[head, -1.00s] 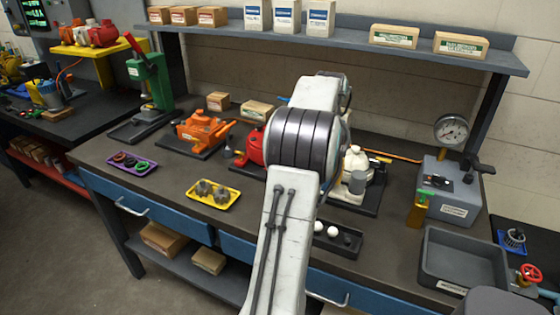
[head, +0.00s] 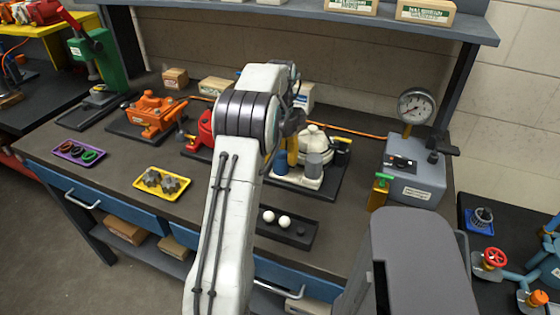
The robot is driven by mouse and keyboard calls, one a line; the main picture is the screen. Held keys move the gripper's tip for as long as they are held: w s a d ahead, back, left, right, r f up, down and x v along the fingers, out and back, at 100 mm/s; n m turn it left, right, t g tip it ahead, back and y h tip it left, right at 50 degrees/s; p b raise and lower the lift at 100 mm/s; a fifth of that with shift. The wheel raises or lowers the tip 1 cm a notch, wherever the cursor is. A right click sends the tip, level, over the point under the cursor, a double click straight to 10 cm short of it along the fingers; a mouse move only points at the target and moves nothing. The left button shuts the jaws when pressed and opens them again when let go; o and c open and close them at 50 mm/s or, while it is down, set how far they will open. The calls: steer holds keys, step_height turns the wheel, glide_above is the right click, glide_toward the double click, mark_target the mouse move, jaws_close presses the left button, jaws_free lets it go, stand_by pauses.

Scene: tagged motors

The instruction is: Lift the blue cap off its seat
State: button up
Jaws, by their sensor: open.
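The cream motor (head: 312,138) stands on a dark base plate at the back middle of the bench, with a grey cylinder (head: 314,164) at its front. A small blue part, apparently the blue cap (head: 280,163), shows low at the motor's left side, partly hidden by my arm. My gripper (head: 289,152) hangs from the arm's far end, beside the cream motor and just above the blue part. It is open and small in view, with its fingertips partly hidden. I cannot tell whether it touches the cap.
An orange motor (head: 152,113) and a red motor (head: 201,135) stand to the left. A black tray (head: 289,232) with white balls lies in front. A yellow tray (head: 162,184) lies at the front left.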

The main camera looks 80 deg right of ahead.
mark_target(281, 165)
steer(key=shift+f, duration=1.9)
steer(key=c, duration=0.8)
